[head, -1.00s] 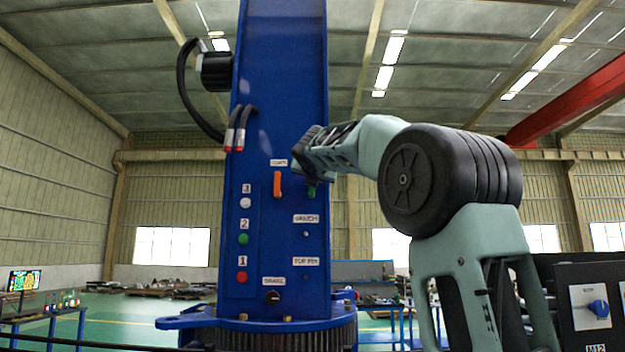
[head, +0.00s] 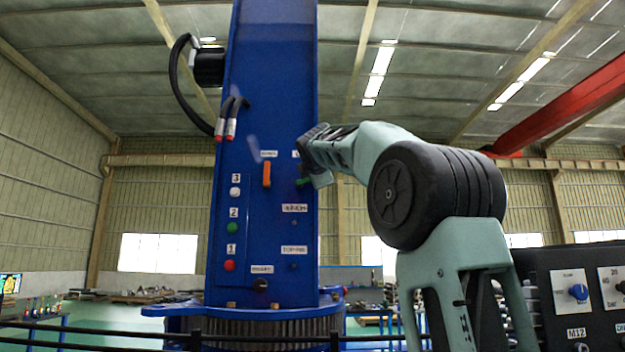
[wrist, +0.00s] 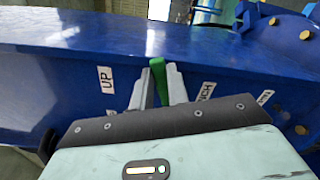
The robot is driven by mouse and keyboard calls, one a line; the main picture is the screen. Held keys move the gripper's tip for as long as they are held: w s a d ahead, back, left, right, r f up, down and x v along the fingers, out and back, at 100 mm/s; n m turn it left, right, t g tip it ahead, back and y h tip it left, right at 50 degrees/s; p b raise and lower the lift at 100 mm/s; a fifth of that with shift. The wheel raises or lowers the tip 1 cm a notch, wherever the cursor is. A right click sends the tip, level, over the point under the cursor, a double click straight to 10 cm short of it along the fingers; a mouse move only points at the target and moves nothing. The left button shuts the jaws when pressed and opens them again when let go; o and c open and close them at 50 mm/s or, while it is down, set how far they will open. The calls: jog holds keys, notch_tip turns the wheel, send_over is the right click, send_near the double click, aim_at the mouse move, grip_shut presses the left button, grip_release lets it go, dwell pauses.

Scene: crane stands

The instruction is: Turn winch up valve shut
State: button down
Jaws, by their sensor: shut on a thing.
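The green valve handle (head: 304,182) is on the right side of the blue column face, partly hidden by my gripper. In the wrist view the green handle (wrist: 156,72) stands between the two metal fingers. My gripper (wrist: 160,90) is shut on it, and the "UP" label (wrist: 106,80) lies left of the fingers. In the head view my gripper (head: 308,168) reaches the column from the right. There the handle looks tilted, with its end pointing left; its pivot is hidden.
An orange handle (head: 267,174) stands upright left of the green one. Below are the winch label (head: 295,208), a brake knob (head: 261,286) and coloured buttons (head: 232,228). A black rail (head: 180,336) crosses low in front. A black control panel (head: 580,290) stands at right.

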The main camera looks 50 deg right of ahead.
jog(key=shift+s+d+f+m+b, duration=0.1)
jog(key=shift+f+m+b, duration=0.25)
jog(key=shift+m, duration=0.4)
jog(key=shift+f+m+b, duration=0.2)
jog(key=shift+m+b, duration=0.25)
jog(key=shift+m, duration=0.25)
jog(key=shift+s+d+f+m+b, duration=0.1)
jog(key=shift+f+m+b, duration=0.25)
jog(key=shift+m, duration=0.4)
jog(key=c, duration=1.4)
grip_release()
jog(key=shift+o, duration=0.2)
jog(key=shift+a, duration=0.15)
jog(key=b+v, duration=0.8)
jog(key=v, duration=0.9)
jog(key=shift+a, duration=0.15)
